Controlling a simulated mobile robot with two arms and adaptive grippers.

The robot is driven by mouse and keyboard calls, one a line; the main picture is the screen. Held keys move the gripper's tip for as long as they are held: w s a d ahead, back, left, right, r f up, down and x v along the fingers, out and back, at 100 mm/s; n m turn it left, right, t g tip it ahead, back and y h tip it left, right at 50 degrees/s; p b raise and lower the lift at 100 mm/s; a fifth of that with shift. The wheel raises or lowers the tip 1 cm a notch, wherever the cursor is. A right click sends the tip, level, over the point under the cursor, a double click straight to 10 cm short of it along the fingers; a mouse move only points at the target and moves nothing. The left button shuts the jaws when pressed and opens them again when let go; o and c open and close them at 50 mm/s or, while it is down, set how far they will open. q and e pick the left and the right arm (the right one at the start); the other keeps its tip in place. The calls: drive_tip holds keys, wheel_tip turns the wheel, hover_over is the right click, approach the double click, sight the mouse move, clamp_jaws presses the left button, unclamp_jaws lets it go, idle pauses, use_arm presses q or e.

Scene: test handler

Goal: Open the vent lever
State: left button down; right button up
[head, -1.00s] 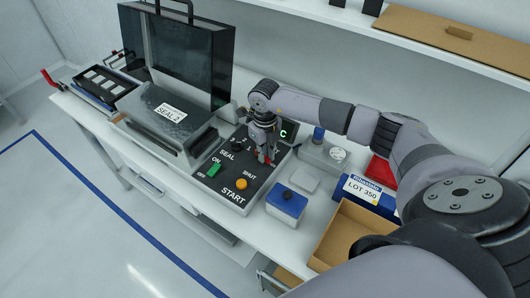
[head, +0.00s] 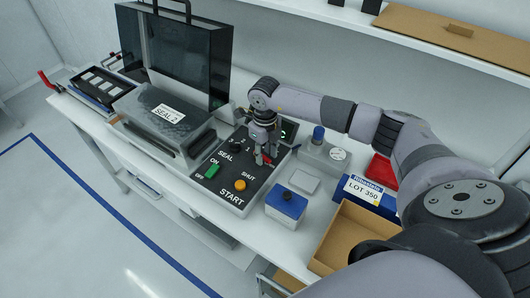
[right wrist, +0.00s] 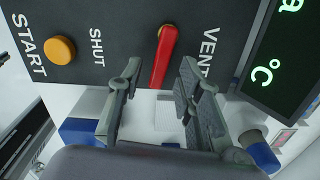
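The vent lever (right wrist: 164,55) is a red bar on the dark control panel (right wrist: 110,20), between the printed words SHUT and VENT in the right wrist view. It runs from its pivot toward the panel's near edge. My right gripper (right wrist: 160,72) is open, with one finger on each side of the lever's free end. Gaps show between the lever and both fingers. In the head view my right gripper (head: 264,156) points down over the panel and hides most of the lever. My left gripper is not in view.
An orange START button (head: 240,185) and a green switch (head: 212,171) sit on the same panel. A lit display (head: 287,131) is close behind the gripper. A blue-lidded container (head: 287,203) and an open cardboard box (head: 345,235) stand to the right. The sealing machine (head: 165,118) stands left.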

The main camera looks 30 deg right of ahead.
sight(265, 157)
wheel_tip(265, 157, up, 12)
idle(0.6)
idle(0.5)
